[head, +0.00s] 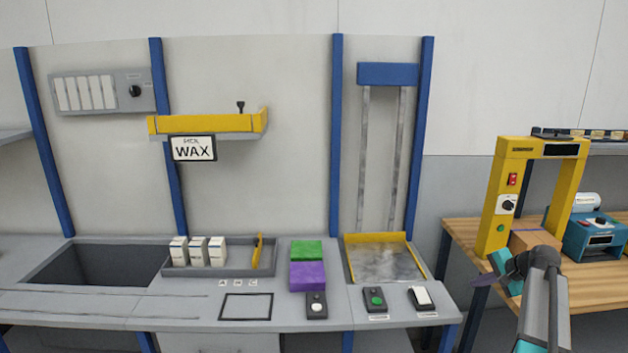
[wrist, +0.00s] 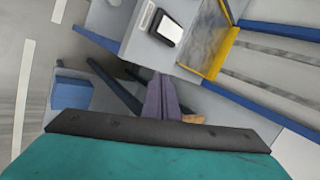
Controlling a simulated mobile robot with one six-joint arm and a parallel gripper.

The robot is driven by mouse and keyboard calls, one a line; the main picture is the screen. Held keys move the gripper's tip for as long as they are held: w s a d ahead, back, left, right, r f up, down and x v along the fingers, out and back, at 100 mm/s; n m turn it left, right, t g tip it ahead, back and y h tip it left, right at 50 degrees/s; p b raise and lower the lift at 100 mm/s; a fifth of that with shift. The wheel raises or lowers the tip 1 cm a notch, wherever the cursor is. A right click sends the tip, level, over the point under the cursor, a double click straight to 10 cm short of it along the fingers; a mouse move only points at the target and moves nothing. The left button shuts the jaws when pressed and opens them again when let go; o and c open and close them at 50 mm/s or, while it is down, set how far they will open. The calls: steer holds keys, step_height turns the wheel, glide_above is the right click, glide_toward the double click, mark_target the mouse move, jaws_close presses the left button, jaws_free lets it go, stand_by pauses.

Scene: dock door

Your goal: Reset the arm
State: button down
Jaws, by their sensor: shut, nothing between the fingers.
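My arm rises at the lower right of the head view, in front of the wooden bench. My gripper (head: 508,279) is at its end, pointing left, near the foot of the yellow frame. In the wrist view my gripper (wrist: 165,80) shows as two purple-grey fingers lying side by side, shut with nothing between them. The fingers are over the gap beside the grey workbench (head: 200,310), apart from its surface.
A yellow frame (head: 490,200) and a teal machine (head: 592,238) stand on the wooden bench (head: 465,235) at right. The grey bench bears a tray (head: 215,272) with white boxes, green (head: 306,251) and purple (head: 308,276) blocks, and a yellow-edged plate (head: 385,263).

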steer(key=s+a+f+n+g, duration=0.2)
steer(key=s+a+f, duration=0.3)
steer(key=a+f, duration=0.55)
steer(key=s+a+f+n+g+y, duration=0.1)
steer(key=s+a+f+n+g, duration=0.2)
steer(key=a+f, duration=0.7)
steer(key=s+a+f+n+g, duration=0.1)
steer(key=s+a+f+g, duration=0.1)
steer(key=s+a+f, duration=0.65)
steer(key=s+a+f+n+g+h, duration=0.1)
steer(key=s+a+f+n+g, duration=0.1)
steer(key=s+f, duration=0.4)
steer(key=s+a+f+n+g+h, duration=0.1)
steer(key=s+a+f+n, duration=0.3)
steer(key=s, duration=0.9)
steer(key=s+a+f+n+g+h, duration=0.1)
steer(key=s+a+f+n+g, duration=0.1)
steer(key=s+a+f, duration=0.4)
steer(key=s+f+g, duration=0.1)
steer(key=s, duration=0.2)
steer(key=shift+s+a+f+n+g+h, duration=0.25)
steer(key=shift+a+f+n+g+h, duration=0.05)
steer(key=shift+n, duration=0.1)
